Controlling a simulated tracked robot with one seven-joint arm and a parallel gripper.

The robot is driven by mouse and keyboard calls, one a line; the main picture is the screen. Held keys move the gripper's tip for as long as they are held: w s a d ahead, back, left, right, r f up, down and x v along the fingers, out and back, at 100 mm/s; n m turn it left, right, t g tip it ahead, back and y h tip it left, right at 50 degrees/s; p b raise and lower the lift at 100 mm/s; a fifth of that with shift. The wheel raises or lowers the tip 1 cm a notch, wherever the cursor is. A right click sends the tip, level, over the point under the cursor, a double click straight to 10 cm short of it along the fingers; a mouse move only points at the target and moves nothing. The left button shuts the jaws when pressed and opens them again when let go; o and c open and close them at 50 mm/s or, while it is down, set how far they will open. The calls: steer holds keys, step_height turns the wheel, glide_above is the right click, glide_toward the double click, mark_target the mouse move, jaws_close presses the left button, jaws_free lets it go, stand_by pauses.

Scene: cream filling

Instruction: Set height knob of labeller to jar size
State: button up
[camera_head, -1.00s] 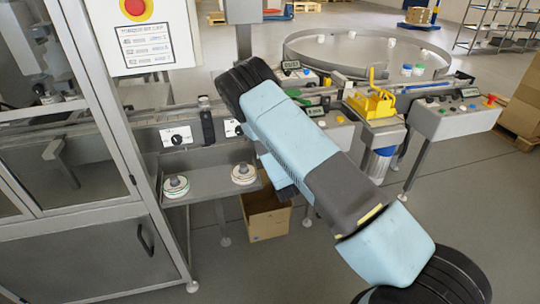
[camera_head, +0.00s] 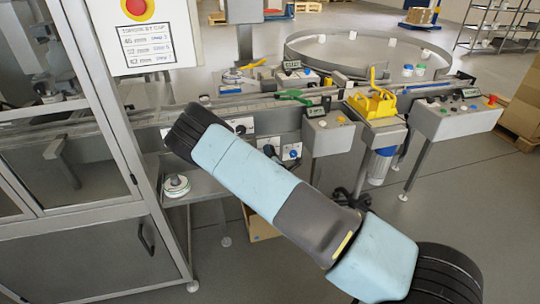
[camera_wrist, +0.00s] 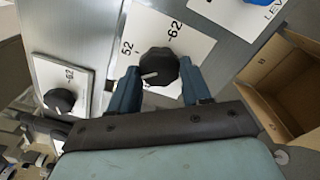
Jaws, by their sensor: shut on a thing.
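In the wrist view my gripper (camera_wrist: 160,84) is shut on a black dial knob (camera_wrist: 158,62), one finger on each side. The knob stands on a white plate marked 52 and 62, and its white pointer line points down-left in the picture, away from both numbers. Its name label is not visible. A second black knob (camera_wrist: 60,100) on a plate marked 62 sits to the left. A blue knob (camera_wrist: 237,3), partly cut off, has lettering starting LEV. In the head view my arm hides the gripper and the held knob. Small jars (camera_head: 420,69) stand on the round table.
A sign with mm sizes (camera_head: 148,44) hangs below a red stop button (camera_head: 137,8). A shelf holds a white roll (camera_head: 177,187). An open cardboard box (camera_wrist: 285,85) lies below the panel. A yellow device (camera_head: 372,103) stands right of my arm.

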steer(key=n, duration=0.5)
steer(key=shift+d+f+n, duration=0.1)
steer(key=shift+f+n, duration=0.05)
steer(key=shift+n, duration=0.25)
steer(key=n, duration=0.5)
steer(key=shift+n, duration=0.3)
steer(key=o, duration=1.1)
steer(key=v, duration=1.3)
steer(key=shift+s+d, duration=0.1)
steer(key=shift+s, duration=0.25)
